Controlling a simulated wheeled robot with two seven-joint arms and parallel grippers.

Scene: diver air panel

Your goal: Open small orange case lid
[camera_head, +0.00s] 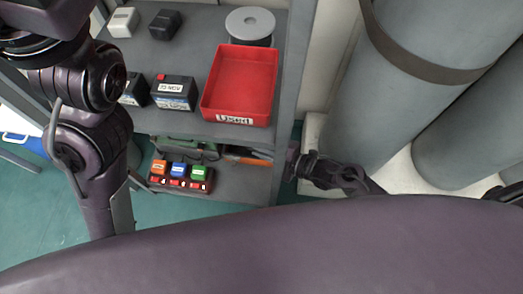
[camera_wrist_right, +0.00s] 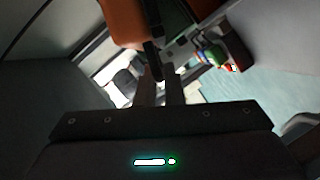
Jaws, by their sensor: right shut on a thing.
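In the right wrist view an orange case (camera_wrist_right: 124,28) looms close at the top, with a dark edge strip along its right side. My right gripper (camera_wrist_right: 157,74) is shut on the dark part at this edge; the exact contact is too dark to make out. In the head view my right gripper (camera_head: 296,165) is beside the right end of the lower shelf. An orange piece (camera_head: 246,160) shows on that shelf, mostly hidden by the shelf above. I cannot tell the lid's angle. My left arm comes down at the left; its gripper is not visible.
A red tray (camera_head: 240,85) stands on the upper shelf (camera_head: 185,125) beside dark boxes. A rack (camera_head: 180,183) with orange, blue and green tops is on the lower shelf. Grey cylinders (camera_head: 385,100) stand at right. A grey post (camera_head: 290,100) rises beside my right gripper.

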